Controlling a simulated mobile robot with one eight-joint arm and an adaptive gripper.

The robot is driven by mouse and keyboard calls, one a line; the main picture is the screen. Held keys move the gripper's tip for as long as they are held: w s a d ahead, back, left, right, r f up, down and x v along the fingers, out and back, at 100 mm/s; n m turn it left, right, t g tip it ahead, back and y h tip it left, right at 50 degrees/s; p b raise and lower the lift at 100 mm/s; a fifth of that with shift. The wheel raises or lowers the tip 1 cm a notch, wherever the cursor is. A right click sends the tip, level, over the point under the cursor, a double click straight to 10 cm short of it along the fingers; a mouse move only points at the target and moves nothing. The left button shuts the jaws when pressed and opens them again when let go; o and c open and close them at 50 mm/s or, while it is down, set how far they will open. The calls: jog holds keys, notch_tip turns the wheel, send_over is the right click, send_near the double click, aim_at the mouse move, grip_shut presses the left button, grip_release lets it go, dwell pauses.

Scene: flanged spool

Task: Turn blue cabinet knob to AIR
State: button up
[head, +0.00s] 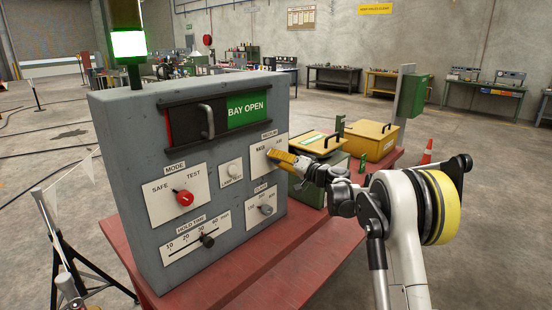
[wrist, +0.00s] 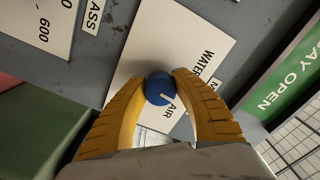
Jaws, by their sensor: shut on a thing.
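The blue knob (wrist: 160,88) sits on a white label plate (wrist: 150,40) marked WATER and AIR. In the wrist view it lies between the yellow fingers of my gripper (wrist: 160,90), which are shut on it. A short white line on the knob points toward the lower right, close to the word AIR. In the head view my gripper (head: 272,154) is at the plate (head: 258,158) on the upper right of the grey cabinet (head: 130,170) front, and its fingers hide the knob there.
The cabinet also has a red MODE knob (head: 184,198), a lamp test button (head: 231,170), a CLASS knob (head: 266,209), a HOLD TIME slider (head: 207,240) and a handle by the BAY OPEN sign (head: 248,108). Yellow-lidded boxes (head: 372,133) stand right, on the red table (head: 290,280).

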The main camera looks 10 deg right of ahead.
jog(key=m, duration=0.6)
jog(key=shift+r+p, duration=0.15)
jog(key=shift+p, duration=0.2)
jog(key=shift+m, duration=0.4)
jog(key=o, duration=1.2)
jog(key=shift+a, duration=0.1)
jog(key=v, duration=1.2)
